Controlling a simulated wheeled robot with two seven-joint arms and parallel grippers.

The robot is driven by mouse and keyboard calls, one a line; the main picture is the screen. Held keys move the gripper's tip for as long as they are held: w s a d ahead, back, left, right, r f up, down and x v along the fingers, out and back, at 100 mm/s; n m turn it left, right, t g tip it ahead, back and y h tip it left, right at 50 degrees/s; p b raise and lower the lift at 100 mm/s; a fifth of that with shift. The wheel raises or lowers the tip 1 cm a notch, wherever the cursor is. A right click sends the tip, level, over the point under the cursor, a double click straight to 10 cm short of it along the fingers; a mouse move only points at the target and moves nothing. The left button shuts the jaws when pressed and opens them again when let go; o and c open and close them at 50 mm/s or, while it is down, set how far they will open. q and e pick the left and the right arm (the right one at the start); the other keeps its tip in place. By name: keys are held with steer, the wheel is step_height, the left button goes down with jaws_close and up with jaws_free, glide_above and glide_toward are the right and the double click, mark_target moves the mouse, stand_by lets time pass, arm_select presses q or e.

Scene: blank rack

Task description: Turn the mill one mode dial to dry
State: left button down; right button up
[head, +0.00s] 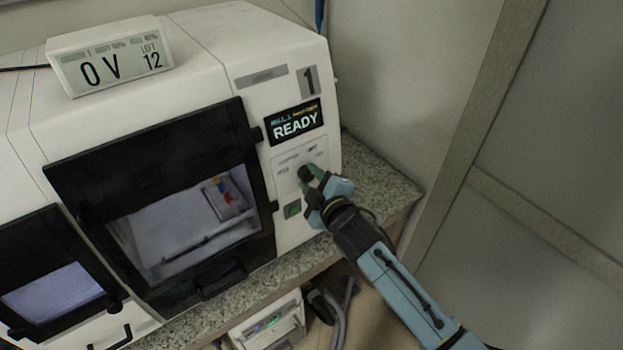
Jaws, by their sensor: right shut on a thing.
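The mill (290,60) is a white machine with a number 1 on its front and a small screen (296,123) reading READY. Its mode dial (305,173) is a small dark knob on the panel below the screen. My right gripper (311,177) is at the panel, shut on the dial. The gripper hides part of the knob, and the labels around it are too small to read. My left gripper is not in view.
A green-marked switch (292,209) sits just below the dial. A dark-framed window door (160,200) is to the left. A display box (108,56) stands on top. The speckled counter (375,180) is clear at right, beside the wall.

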steer(key=o, duration=1)
steer(key=v, duration=1.3)
steer(key=shift+s+d+r+b, duration=0.1)
steer(key=shift+s+b, duration=0.05)
steer(key=shift+b, duration=0.15)
